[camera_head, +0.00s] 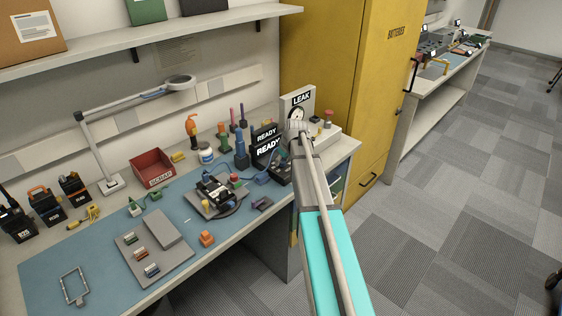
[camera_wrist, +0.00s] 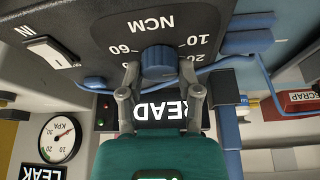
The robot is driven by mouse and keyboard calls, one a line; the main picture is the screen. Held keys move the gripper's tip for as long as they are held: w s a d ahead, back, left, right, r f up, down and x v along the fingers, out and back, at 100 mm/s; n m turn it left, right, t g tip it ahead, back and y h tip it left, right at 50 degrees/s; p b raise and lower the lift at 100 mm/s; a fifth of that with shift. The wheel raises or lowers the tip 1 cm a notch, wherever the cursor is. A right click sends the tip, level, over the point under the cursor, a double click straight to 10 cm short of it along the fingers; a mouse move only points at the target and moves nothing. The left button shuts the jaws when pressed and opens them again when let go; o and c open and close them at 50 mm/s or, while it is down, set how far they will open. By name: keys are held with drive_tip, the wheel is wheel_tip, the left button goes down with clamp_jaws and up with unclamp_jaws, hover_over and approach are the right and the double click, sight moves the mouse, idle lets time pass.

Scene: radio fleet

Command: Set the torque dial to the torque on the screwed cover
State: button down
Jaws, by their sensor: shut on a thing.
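The torque dial (camera_wrist: 158,62) is a blue ridged knob on a dark panel marked NCM in the wrist view. Numbers including 10, 20 and 60 ring it. My gripper (camera_wrist: 160,74) is shut on the dial, one finger on each side. The dial's pointer and exact setting are not clear.
A rocker switch (camera_wrist: 52,52) is left of the dial. A pressure gauge (camera_wrist: 60,137) and a LEAK sign (camera_head: 301,99) are close by. A blue cable (camera_wrist: 222,62) runs beside the dial.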

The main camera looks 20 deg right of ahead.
drive_tip(key=m+h, duration=0.2)
drive_tip(key=m, duration=0.4)
drive_tip(key=m+g+h, duration=0.1)
drive_tip(key=m+h, duration=0.1)
drive_tip(key=m, duration=0.3)
drive_tip(key=shift+m, duration=0.4)
drive_tip(key=m+g+h, duration=0.1)
drive_tip(key=m, duration=0.2)
drive_tip(key=m+g, duration=0.1)
drive_tip(key=m, duration=0.2)
drive_tip(key=shift+g+h, duration=0.3)
drive_tip(key=shift+h, duration=0.1)
drive_tip(key=m+g, duration=0.1)
drive_tip(key=m, duration=0.1)
drive_tip(key=m+g, duration=0.1)
drive_tip(key=m, duration=0.2)
drive_tip(key=shift+s, duration=0.1)
drive_tip(key=shift+m, duration=0.3)
drive_tip(key=shift+c, duration=1.7)
unclamp_jaws()
drive_tip(key=shift+o, duration=0.2)
drive_tip(key=shift+r, duration=0.15)
